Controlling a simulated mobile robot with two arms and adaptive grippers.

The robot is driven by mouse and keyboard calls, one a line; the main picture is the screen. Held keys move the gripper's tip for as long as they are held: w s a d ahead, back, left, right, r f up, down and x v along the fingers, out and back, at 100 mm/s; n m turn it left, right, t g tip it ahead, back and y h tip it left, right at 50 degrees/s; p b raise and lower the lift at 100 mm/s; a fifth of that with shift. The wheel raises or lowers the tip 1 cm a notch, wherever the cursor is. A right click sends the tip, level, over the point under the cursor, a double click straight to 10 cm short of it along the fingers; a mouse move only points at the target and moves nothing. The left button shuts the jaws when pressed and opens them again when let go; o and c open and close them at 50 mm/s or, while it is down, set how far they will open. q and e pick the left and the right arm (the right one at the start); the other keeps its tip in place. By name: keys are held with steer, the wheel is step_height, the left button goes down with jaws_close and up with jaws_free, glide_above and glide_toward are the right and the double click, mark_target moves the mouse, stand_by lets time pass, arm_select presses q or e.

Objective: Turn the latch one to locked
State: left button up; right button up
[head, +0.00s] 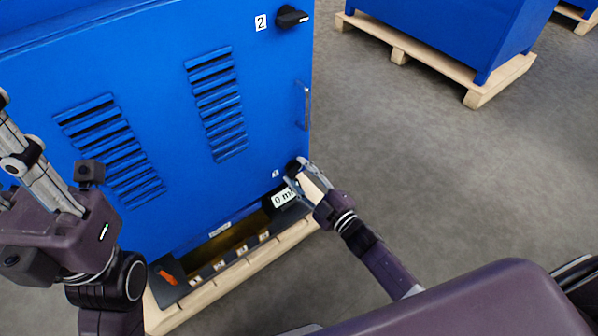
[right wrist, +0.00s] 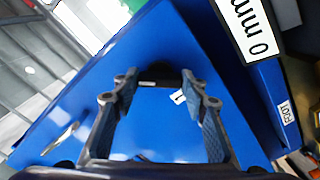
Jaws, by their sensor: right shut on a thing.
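Latch one is a small black knob (head: 292,167) low on the right edge of the blue cabinet door (head: 165,130), beside a small white label (head: 275,174). My right gripper (head: 299,170) is at this knob and partly covers it. In the right wrist view the dark latch (right wrist: 162,72) shows between the fingertips of my right gripper (right wrist: 160,82), which is shut on it. The knob's angle is hard to read behind the fingers. My left gripper (head: 28,165) is at the left in front of the cabinet, its tips partly cut off.
A second black latch (head: 292,16), labelled 2, is at the top right of the door. A door handle (head: 307,105) lies between the latches. The cabinet stands on a wooden pallet (head: 235,274). Another blue cabinet (head: 450,25) stands behind at right, with clear grey floor between.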

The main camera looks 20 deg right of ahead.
steer(key=n, duration=0.4)
steer(key=shift+n, duration=0.3)
steer(key=shift+n+b, duration=0.3)
steer(key=shift+n, duration=1.5)
steer(key=o, duration=1.2)
steer(key=shift+c, duration=0.2)
steer(key=v, duration=1.2)
